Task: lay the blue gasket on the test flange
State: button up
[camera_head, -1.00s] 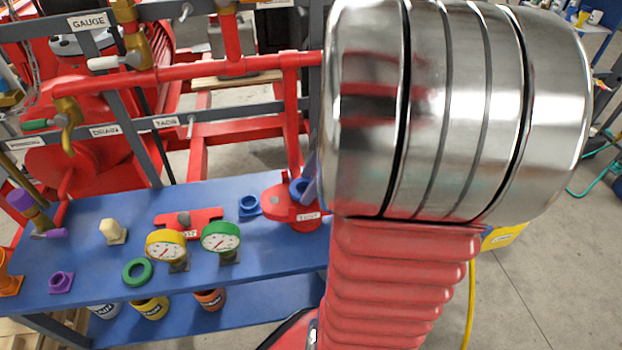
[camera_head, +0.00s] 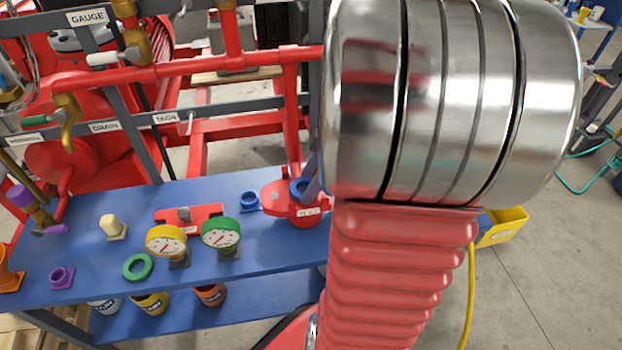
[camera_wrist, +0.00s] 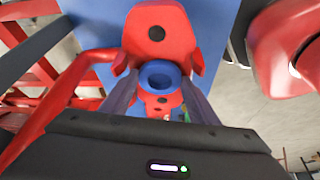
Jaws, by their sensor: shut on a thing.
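The blue gasket (camera_wrist: 144,78), a thick ring, is held between the two fingers of my gripper (camera_wrist: 160,80) in the wrist view. It lies in line with the red test flange (camera_wrist: 158,50), which shows behind and around it. In the head view the gasket (camera_head: 296,189) appears at the top of the red flange (camera_head: 280,198), with one finger beside it. I cannot tell whether the gasket touches the flange or is just above it. My arm hides the right side there.
A blue bench (camera_head: 90,225) holds a yellow gauge (camera_head: 166,240), a green gauge (camera_head: 221,233), a green ring (camera_head: 138,267), a blue fitting (camera_head: 249,201) and a red block (camera_head: 190,216). Red pipework stands behind. A yellow bin (camera_head: 505,226) is right of my arm.

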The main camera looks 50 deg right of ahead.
jog(key=o, duration=1.1)
jog(key=shift+d+r, duration=0.1)
jog(key=shift+s+d+r, duration=0.1)
jog(key=shift+d+r, duration=0.15)
jog(key=shift+r, duration=0.35)
jog(key=v, duration=1.2)
jog(key=shift+s, duration=0.15)
jog(key=shift+a+r, duration=0.1)
jog(key=shift+a, duration=0.05)
jog(key=a+f+m+t+h, duration=0.1)
jog(key=a+m, duration=0.7)
jog(key=a, duration=1.9)
jog(key=shift+w+a+f+m+t+h, duration=0.2)
jog(key=shift+w+f+m+t+h, duration=0.15)
jog(key=shift+t+h, duration=0.5)
